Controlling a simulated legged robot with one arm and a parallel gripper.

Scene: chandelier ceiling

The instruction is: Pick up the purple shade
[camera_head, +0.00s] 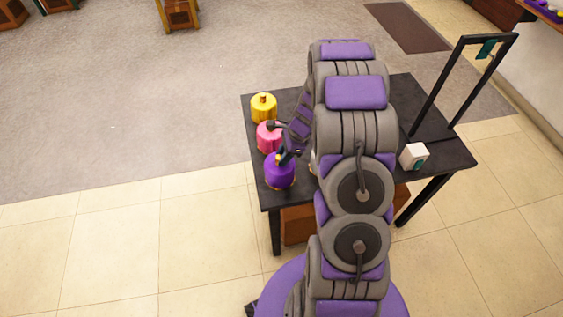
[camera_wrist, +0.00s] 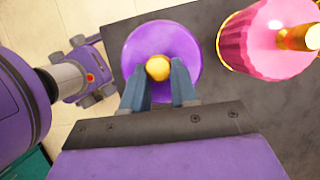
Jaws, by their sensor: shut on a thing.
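The purple shade (camera_head: 280,173) stands upright at the near left corner of the dark table (camera_head: 440,161). In the wrist view the purple shade (camera_wrist: 188,47) shows from above, with a round gold knob (camera_wrist: 158,68) on top. My gripper (camera_wrist: 158,80) is shut on this gold knob, one blue-grey finger on each side. In the head view my gripper (camera_head: 287,156) reaches down onto the top of the purple shade. Whether the shade's base touches the table cannot be told.
A pink shade (camera_head: 268,138) stands close behind the purple one, also in the wrist view (camera_wrist: 262,42). A yellow shade (camera_head: 264,107) stands behind that. A white block (camera_head: 413,156) and a black frame (camera_head: 463,85) are on the table's right. My arm hides the table's middle.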

